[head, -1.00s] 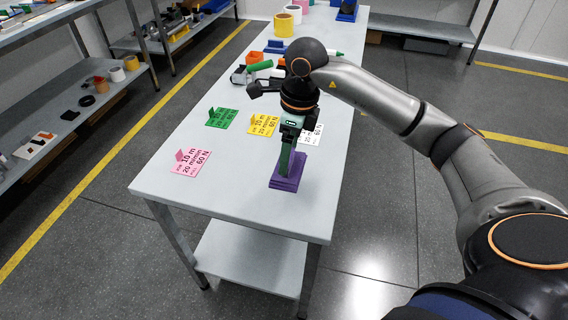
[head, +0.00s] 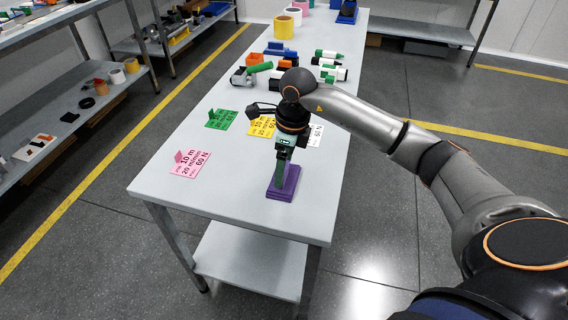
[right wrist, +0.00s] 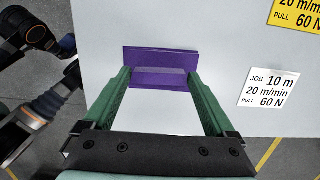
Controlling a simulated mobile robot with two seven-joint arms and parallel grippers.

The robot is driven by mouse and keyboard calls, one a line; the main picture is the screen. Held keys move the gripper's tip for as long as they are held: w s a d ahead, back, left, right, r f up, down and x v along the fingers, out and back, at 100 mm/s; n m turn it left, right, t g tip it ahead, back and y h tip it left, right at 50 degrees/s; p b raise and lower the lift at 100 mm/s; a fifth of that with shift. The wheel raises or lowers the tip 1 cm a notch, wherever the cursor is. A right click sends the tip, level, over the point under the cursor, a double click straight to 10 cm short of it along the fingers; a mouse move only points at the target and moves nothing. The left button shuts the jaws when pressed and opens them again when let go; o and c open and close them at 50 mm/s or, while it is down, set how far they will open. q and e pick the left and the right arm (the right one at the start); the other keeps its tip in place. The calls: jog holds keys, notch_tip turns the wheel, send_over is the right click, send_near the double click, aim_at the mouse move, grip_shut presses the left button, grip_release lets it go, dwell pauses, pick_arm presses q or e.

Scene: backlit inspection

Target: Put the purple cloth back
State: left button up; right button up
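The purple cloth (head: 282,194) is a flat, layered rectangle with a raised fold along its middle. It is at the near end of the grey table, on the surface or just above it; I cannot tell which. My right gripper (head: 283,178) points down at it. In the right wrist view the raised fold of the cloth (right wrist: 160,77) fills the space between the fingertips of the right gripper (right wrist: 159,78), which look closed against its two ends. My left gripper is in neither view.

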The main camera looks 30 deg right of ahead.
aim_at(290, 179)
jog(key=shift+o, duration=0.5)
jog(key=shift+r, duration=0.2)
notch_tip(290, 179, up, 12)
jog(key=s+d+p, duration=0.1)
jog(key=shift+p, duration=0.3)
jog(key=shift+f, duration=0.1)
